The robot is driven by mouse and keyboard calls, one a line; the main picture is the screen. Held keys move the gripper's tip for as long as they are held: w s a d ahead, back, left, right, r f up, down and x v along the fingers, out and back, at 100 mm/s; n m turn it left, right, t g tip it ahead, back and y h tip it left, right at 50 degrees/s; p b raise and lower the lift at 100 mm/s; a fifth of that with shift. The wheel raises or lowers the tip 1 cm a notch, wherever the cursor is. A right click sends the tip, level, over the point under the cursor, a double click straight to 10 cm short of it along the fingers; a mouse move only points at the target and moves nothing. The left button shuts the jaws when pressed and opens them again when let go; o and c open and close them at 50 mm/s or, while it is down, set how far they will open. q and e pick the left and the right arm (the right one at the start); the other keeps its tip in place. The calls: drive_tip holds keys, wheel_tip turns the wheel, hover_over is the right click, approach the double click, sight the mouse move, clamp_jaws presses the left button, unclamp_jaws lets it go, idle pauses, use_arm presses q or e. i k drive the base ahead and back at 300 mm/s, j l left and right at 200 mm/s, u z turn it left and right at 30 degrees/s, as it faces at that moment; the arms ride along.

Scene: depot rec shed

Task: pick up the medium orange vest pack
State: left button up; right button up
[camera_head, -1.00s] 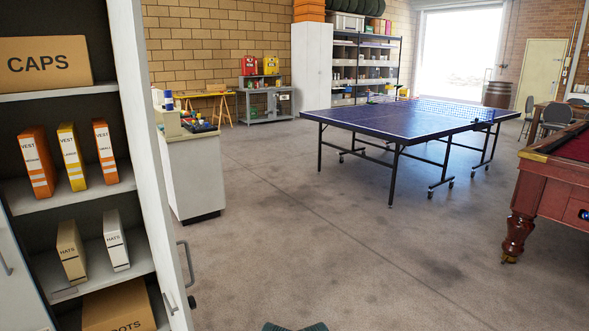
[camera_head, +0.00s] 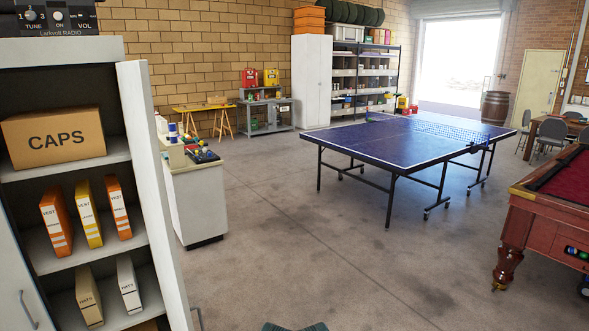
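Two orange vest packs stand upright on the middle shelf of the open cabinet at the left, with a yellow vest pack (camera_head: 89,213) between them. The left orange vest pack (camera_head: 56,222) is the larger-looking one. The right orange vest pack (camera_head: 118,207) is slimmer. All are marked VEST; the size words under that are too small to read surely now, though the left one looked like MEDIUM a second ago. Neither of my grippers is in view, and nothing is touching the packs.
A CAPS box (camera_head: 55,137) sits on the shelf above, and two HATS packs (camera_head: 88,297) (camera_head: 129,284) below. The open cabinet door (camera_head: 150,190) stands right of the shelves. A white counter (camera_head: 197,200), tennis table (camera_head: 400,142) and pool table (camera_head: 540,200) stand around clear floor.

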sight(53, 206)
drive_tip(key=i+l, duration=0.2)
drive_tip(key=l, duration=0.15)
drive_tip(key=i+l, duration=0.2)
drive_tip(key=l, duration=0.15)
drive_tip(key=i+l, duration=0.2)
drive_tip(key=l, duration=0.2)
drive_tip(key=i+l, duration=0.2)
drive_tip(key=l, duration=0.15)
drive_tip(key=u, duration=1.65)
drive_tip(key=i+j+z, duration=0.1)
drive_tip(key=j, duration=0.25)
drive_tip(key=i+j, duration=0.25)
drive_tip(key=i+j+z, duration=0.15)
drive_tip(key=j, duration=0.35)
drive_tip(key=i+j+z, duration=0.1)
drive_tip(key=j, duration=0.25)
drive_tip(key=i+j, duration=0.2)
drive_tip(key=j, duration=0.2)
drive_tip(key=i+j+z, duration=0.15)
drive_tip(key=j, duration=0.25)
